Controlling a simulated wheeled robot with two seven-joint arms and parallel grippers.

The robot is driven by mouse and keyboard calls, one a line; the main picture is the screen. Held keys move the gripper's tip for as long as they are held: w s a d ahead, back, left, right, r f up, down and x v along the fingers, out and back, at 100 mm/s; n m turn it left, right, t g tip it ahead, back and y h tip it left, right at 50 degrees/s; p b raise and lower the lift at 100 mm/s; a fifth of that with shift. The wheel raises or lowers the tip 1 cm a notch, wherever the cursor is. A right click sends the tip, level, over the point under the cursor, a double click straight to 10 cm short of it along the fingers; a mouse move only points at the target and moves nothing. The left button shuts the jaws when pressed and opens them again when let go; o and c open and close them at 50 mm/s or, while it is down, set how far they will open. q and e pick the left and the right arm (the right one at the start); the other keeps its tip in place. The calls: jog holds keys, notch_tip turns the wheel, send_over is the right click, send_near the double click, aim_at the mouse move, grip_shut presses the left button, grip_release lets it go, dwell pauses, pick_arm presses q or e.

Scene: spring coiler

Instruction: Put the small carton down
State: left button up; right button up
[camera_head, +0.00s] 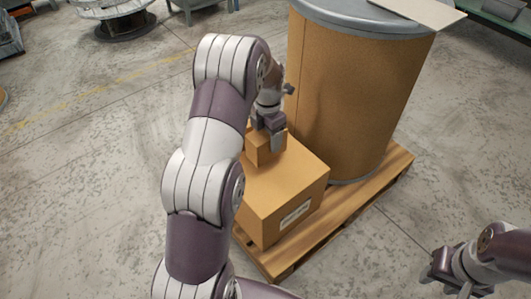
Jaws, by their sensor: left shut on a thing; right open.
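The small carton (262,152) is a plain brown box. My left gripper (268,133) is shut on it from above. The carton is over the rear left part of a larger cardboard box (284,196); I cannot tell whether it touches the box top. My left arm hides the left side of the large box. My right gripper (446,275) is at the lower right, open and empty, away from the boxes.
The large box stands on a wooden pallet (367,203) beside a tall brown drum (352,85) with a grey lid. A flat pale board (425,10) lies on the lid. Concrete floor (90,190) is clear at left; a reel (118,18) stands far back.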

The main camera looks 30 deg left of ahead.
pick_arm(q)
jog(key=shift+a+f, duration=0.25)
notch_tip(320, 180, down, 4)
jog(key=b, duration=0.3)
jog(key=shift+r, duration=0.25)
jog(key=shift+f, duration=0.15)
jog(key=o, duration=1.5)
